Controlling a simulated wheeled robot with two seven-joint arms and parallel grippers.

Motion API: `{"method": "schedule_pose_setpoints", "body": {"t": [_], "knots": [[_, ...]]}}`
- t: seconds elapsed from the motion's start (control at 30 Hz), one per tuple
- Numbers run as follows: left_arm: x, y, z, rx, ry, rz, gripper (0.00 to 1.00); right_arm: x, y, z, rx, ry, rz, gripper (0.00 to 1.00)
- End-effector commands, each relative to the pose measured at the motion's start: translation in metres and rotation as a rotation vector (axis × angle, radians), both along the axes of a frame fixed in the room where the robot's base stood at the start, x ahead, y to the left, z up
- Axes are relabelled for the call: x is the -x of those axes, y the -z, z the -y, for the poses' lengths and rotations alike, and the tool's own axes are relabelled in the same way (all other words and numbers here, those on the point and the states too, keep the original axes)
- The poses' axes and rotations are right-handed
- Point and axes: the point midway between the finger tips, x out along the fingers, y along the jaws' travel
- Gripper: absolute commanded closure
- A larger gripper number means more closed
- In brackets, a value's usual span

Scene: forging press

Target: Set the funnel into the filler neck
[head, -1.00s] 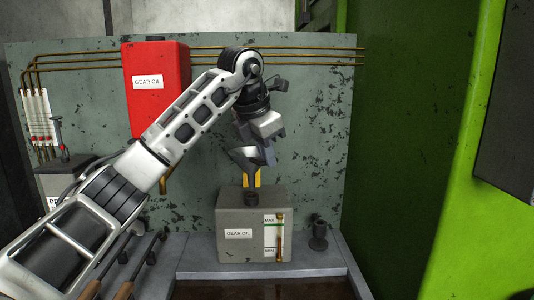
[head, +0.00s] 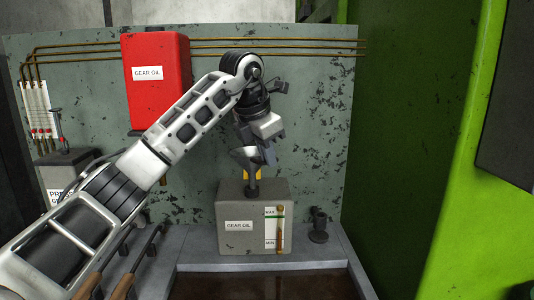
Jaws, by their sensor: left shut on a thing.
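The grey metal funnel (head: 246,154) is upright above the grey gear oil box (head: 231,205). My left gripper (head: 268,153) is shut on the funnel's right side, at its rim. The funnel's spout points down at the dark filler neck (head: 252,191) on top of the box. The spout's lower end meets the neck in the picture; I cannot tell how far it is inside. Yellow parts (head: 258,174) show behind the spout. My right gripper is not in view.
A red gear oil tank (head: 157,95) hangs on the back panel at upper left, with copper pipes beside it. A dark fitting (head: 318,226) stands right of the box. Wooden-handled tools (head: 124,286) lie at front left. A green press frame (head: 470,160) stands at right.

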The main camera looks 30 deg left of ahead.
Motion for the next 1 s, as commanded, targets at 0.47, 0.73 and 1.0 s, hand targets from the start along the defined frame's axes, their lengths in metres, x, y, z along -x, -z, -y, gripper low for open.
{"method": "schedule_pose_setpoints", "body": {"t": [0.47,0.73,1.0], "knots": [[-0.0021,-0.0016,-0.0031,0.000,-0.001,0.001,1.00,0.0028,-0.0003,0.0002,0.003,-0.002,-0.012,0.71],[-0.0042,-0.0014,-0.0065,0.000,-0.001,0.000,1.00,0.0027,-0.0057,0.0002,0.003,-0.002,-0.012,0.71],[-0.0050,-0.0004,-0.0069,0.000,0.000,0.001,1.00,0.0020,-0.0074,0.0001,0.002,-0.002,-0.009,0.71]]}}
